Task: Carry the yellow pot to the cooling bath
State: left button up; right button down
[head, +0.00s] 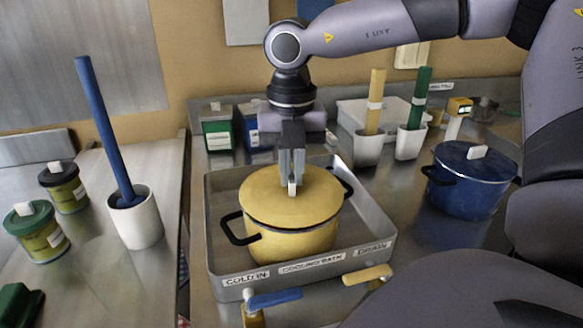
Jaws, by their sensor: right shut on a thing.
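The yellow pot (290,238), with its yellow lid (265,205) on, sits inside the grey metal cooling bath (386,226). The bath's front wall carries labels, one reading "COOLING BATH". The pot's two black handles point left-front and right-back. My right gripper (292,186) points straight down over the lid and is shut on the pale lid knob at its centre. The fingers hide most of the knob. Whether the pot rests on the bath floor or hangs just above it, I cannot tell. My left gripper is not in view.
A blue pot (470,185) stands right of the bath. White holders with yellow and green sticks stand behind it. Taps with blue (273,299) and yellow (368,274) handles are at the bath's front. A white crock (136,222) and jars (37,232) stand on the left counter, across a gap.

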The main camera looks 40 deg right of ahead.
jog(key=shift+b, duration=0.35)
dwell(0.6)
jog(key=c, duration=0.6)
grip_release()
jog(key=shift+c, duration=0.2)
jog(key=shift+r+p, duration=2.1)
jog(key=shift+r, duration=1.45)
